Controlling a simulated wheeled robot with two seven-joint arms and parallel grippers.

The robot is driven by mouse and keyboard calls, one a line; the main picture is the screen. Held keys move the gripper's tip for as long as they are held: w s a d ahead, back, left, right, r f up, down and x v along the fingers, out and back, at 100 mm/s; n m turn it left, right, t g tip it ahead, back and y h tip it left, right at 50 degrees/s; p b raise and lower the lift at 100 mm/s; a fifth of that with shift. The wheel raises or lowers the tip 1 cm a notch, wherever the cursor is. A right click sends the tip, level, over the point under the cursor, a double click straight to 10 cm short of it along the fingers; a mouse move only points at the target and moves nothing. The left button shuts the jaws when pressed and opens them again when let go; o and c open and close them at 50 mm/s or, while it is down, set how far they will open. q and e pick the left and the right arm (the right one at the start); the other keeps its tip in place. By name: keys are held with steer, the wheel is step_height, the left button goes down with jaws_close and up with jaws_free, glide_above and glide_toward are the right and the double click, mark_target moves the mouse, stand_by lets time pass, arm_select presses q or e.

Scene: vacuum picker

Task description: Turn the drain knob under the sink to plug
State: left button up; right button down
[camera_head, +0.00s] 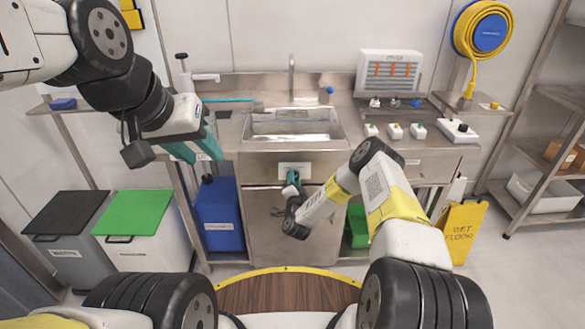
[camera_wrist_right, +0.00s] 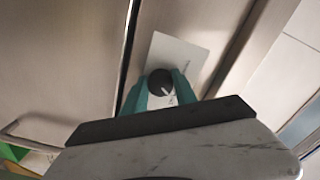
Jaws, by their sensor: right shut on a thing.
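The drain knob (camera_wrist_right: 160,82) is a dark round knob with a pale pointer line on a white label plate (camera_wrist_right: 187,56), seen in the right wrist view. The label plate also shows in the head view (camera_head: 294,169) on the steel front below the sink (camera_head: 292,126). My right gripper (camera_wrist_right: 160,90) has its teal fingers on both sides of the knob and is shut on it. It also shows in the head view (camera_head: 292,181), where it hides the knob. My left gripper (camera_head: 196,150) hangs left of the sink, its teal fingers apart and empty.
A blue container (camera_head: 219,215) stands left of the sink cabinet. Bins with a green lid (camera_head: 133,212) and a black lid (camera_head: 66,213) stand further left. A yellow wet floor sign (camera_head: 460,232) stands at the right. Steel shelves (camera_head: 545,150) line the right edge.

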steer(key=shift+m, duration=0.6)
steer(key=c, duration=1)
jaws_free()
steer(key=s, duration=0.7)
steer(key=shift+s, duration=0.4)
